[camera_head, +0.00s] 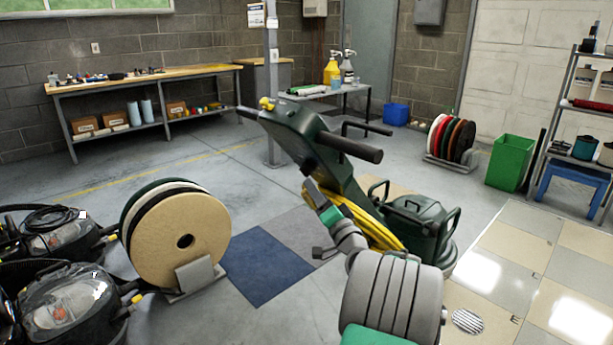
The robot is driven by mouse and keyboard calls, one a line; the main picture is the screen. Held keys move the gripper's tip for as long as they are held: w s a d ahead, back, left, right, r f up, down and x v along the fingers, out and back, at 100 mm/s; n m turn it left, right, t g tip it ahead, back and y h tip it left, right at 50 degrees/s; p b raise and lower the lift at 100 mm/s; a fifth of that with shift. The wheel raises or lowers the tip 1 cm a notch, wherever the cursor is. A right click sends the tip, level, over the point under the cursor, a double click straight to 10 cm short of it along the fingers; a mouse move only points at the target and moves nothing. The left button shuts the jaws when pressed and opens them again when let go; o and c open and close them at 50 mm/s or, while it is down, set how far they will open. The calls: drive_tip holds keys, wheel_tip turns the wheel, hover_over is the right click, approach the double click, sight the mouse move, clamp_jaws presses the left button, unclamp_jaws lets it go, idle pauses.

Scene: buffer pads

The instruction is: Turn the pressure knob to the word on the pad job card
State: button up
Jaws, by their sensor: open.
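A dark green floor machine (318,150) with black handle bars and a yellow cable stands in the middle. A small yellow knob-like part (266,103) sits at the top of its handle head. I cannot tell whether it is the pressure knob, and no marking on it is readable. My gripper (309,188) is at the far end of my grey and green arm, in front of the machine's handle column. It is open; its fingers are small and hard to make out.
Round pads stand in a rack (195,275) at left, beside black machines (72,300). Another pad rack (450,140), a green bin (510,162) and a shelf (580,130) are at right. A workbench (150,76) lines the back wall.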

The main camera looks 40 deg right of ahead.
sight(305, 174)
drive_tip(key=x, duration=0.7)
drive_tip(key=shift+w+d+r+b, duration=0.15)
drive_tip(key=shift+w+b, duration=0.1)
drive_tip(key=shift+b, duration=0.1)
clamp_jaws()
